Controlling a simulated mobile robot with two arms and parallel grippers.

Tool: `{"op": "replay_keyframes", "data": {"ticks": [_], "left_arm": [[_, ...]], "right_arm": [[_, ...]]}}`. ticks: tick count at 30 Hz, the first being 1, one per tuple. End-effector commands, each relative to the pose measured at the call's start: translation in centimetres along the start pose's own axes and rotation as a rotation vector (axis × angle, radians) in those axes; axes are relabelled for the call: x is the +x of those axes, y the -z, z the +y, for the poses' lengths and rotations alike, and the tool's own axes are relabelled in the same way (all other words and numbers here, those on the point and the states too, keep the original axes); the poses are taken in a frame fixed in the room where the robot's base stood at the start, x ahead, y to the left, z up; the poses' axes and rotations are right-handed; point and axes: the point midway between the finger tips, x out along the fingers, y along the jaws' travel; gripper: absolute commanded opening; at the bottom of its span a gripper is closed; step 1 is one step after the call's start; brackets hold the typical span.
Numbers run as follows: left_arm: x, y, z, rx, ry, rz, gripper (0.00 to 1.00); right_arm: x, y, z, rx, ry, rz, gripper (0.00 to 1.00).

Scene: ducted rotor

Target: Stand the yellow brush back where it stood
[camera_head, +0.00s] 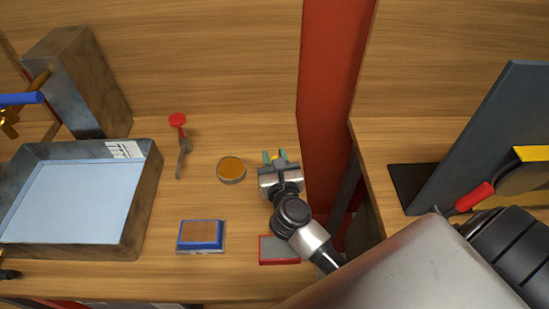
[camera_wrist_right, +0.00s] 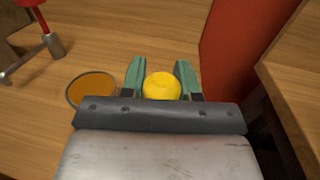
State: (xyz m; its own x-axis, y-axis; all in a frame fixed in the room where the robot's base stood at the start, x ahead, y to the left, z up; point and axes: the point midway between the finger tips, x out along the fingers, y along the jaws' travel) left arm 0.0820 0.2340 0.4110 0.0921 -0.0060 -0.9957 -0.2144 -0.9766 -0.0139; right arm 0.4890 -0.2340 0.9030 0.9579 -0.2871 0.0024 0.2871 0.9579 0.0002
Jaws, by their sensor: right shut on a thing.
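The yellow brush (camera_wrist_right: 162,86) shows in the right wrist view as a rounded yellow end between the two green fingers. The rest of it is hidden behind the gripper body. My right gripper (camera_head: 275,157) is shut on it, over the wooden table just left of the red post. In the wrist view the fingers (camera_wrist_right: 161,78) sit on both sides of the yellow end. I cannot tell whether the brush touches the table. My left gripper is not in view.
A round dish with amber contents (camera_head: 231,169) is close left of the gripper. A blue-rimmed pad (camera_head: 201,236) and a red-edged grey block (camera_head: 279,249) lie nearer. A red-topped tool (camera_head: 178,121), a metal tray (camera_head: 149,190) and the red post (camera_head: 332,70) surround the free table.

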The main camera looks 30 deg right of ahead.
Motion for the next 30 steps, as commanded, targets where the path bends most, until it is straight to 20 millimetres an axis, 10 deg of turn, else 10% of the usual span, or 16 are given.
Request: {"op": "replay_keyframes", "data": {"ticks": [4, 5, 9, 20, 30], "left_arm": [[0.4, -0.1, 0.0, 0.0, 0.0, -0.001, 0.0], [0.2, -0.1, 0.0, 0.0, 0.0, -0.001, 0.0], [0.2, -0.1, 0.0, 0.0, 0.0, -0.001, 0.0], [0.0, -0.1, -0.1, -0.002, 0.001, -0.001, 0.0], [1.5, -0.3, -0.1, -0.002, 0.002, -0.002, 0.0]], "right_arm": [[0.0, 0.4, 0.0, 0.0, 0.001, 0.0, 0.03], [0.0, 0.3, 0.0, 0.0, 0.001, 0.0, 0.35], [0.0, 0.3, 0.0, 0.0, 0.001, 0.0, 0.56], [-0.3, 0.0, 0.0, 0.0, 0.0, 0.001, 0.56], [-6.9, 0.4, 0.0, 0.001, 0.001, 0.005, 0.56]]}}
